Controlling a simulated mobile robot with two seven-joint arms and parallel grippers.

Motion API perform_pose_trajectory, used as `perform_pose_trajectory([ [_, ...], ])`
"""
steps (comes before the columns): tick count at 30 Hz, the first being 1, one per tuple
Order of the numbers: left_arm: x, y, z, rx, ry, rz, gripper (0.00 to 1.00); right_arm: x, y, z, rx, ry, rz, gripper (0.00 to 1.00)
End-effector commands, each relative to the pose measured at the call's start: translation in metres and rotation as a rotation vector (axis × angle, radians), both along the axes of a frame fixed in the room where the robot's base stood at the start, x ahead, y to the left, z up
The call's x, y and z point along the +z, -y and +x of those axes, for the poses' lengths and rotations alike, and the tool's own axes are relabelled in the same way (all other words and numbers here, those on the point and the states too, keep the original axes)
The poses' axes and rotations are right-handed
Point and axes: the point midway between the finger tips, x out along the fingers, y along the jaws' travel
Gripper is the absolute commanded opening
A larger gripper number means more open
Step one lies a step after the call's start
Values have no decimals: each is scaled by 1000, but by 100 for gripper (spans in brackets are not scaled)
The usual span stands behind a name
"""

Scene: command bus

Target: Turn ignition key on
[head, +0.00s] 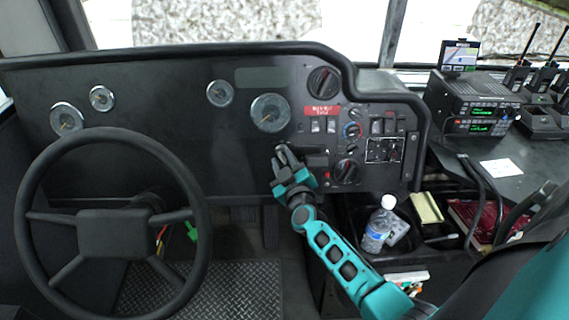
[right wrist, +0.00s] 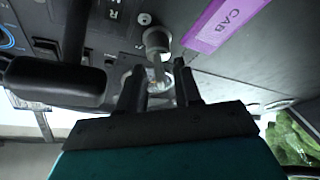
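The ignition switch shows in the right wrist view as a round metal barrel (right wrist: 157,40) on the dark dash panel, with a small metal key-like piece (right wrist: 158,72) below it. My right gripper (right wrist: 160,75) is open, with one finger on each side of that piece. A gap shows between the fingers, and I cannot tell whether either finger touches it. In the head view my right gripper (head: 284,156) is up against the dash, right of the steering wheel, and hides the switch. My left gripper is not in view.
A black lever (right wrist: 60,80) juts out left of the fingers, and a purple CAB tag (right wrist: 225,22) lies to their right. The steering wheel (head: 110,235) stands left of my arm. Knobs and switches (head: 345,170) crowd the panel on the right. A water bottle (head: 379,225) stands below.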

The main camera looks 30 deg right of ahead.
Motion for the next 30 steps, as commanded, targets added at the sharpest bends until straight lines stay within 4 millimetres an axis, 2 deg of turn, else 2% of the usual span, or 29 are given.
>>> perform_pose_trajectory([
  [6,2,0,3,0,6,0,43,0,0,0,1,1,0,32],
  [16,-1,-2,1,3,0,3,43,0,0,0,1,1,0,0],
  [30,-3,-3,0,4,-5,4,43,2,-1,1,1,4,0,0],
])
